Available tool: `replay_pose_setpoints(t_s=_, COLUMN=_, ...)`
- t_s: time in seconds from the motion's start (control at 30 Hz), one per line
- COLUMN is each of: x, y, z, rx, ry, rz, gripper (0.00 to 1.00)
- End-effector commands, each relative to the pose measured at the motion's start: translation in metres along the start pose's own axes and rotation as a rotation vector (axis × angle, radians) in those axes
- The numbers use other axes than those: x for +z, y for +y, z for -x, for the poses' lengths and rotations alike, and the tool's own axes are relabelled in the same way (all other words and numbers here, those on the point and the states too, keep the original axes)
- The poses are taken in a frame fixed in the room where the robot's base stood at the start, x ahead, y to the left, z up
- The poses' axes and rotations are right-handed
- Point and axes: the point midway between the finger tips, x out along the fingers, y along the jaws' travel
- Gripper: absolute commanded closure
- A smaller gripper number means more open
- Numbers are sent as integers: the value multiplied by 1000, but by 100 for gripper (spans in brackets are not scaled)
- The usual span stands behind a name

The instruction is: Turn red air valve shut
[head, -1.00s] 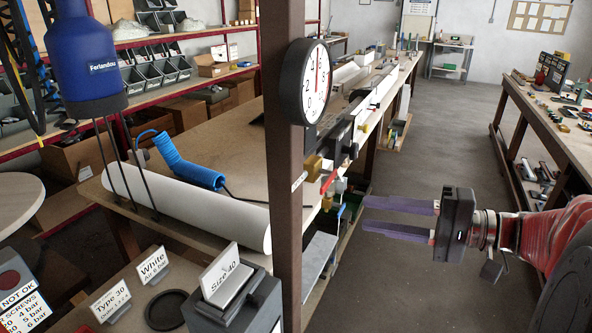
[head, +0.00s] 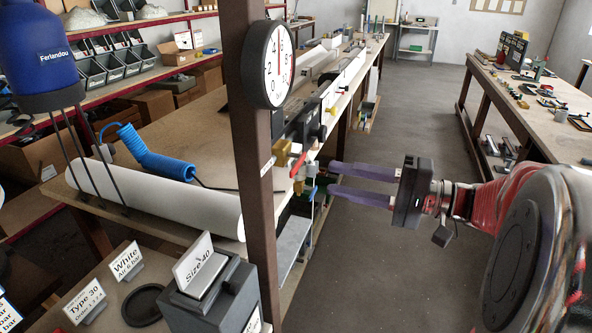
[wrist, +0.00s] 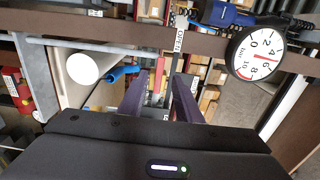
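The red air valve lever (head: 298,164) shows in the head view beside the brown post, at the edge of the long bench among yellow and black fittings. It slants down to the left. My gripper (head: 329,177) is just right of the lever, its two purple fingers pointing left at the fittings. The fingers are apart with a gap between them, and I see nothing held. In the wrist view my gripper (wrist: 161,76) also shows spread fingers. Whether the fingertips touch any fitting is unclear.
A round pressure gauge (head: 268,65) is fixed to the brown post (head: 250,150), close to the fittings. A white tube (head: 150,195) and blue coiled hose (head: 155,158) lie on the left bench. The floor (head: 400,130) right of the bench is clear.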

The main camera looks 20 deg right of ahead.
Motion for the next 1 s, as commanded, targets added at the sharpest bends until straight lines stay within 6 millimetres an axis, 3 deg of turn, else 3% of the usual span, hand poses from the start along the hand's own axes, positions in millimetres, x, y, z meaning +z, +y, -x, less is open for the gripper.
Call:
replay_pose_setpoints(t_s=0.7, x=1, y=0, z=-84, rx=0, ry=-3, rz=-1, gripper=69)
replay_pose_setpoints(t_s=1.0, x=0, y=0, z=-102, rx=0, ry=0, rz=0, gripper=69)
